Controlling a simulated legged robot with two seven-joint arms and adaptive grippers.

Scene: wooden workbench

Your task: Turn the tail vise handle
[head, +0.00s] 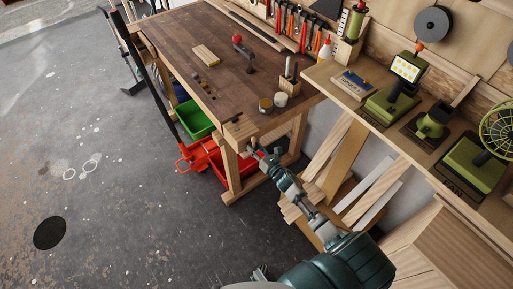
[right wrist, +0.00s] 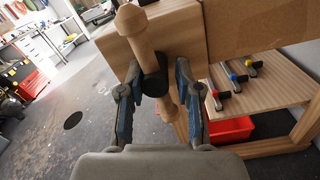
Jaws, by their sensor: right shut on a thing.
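The tail vise handle is a wooden bar with rounded knobs (right wrist: 132,22), set through a dark hub at the end of the workbench. It stands tilted in the right wrist view. My right gripper (right wrist: 157,100) is shut around the handle and hub, with one blue-padded finger on each side. In the head view my right gripper (head: 257,153) is at the near corner of the workbench (head: 190,45), where it hides most of the handle. A small dark part at the bottom edge of the head view may be my left gripper (head: 260,273); its jaws are unclear.
Green (head: 194,120) and red (right wrist: 228,130) bins sit below. A shelf (head: 345,92) with green tools is at the right. The floor at the left is mostly clear.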

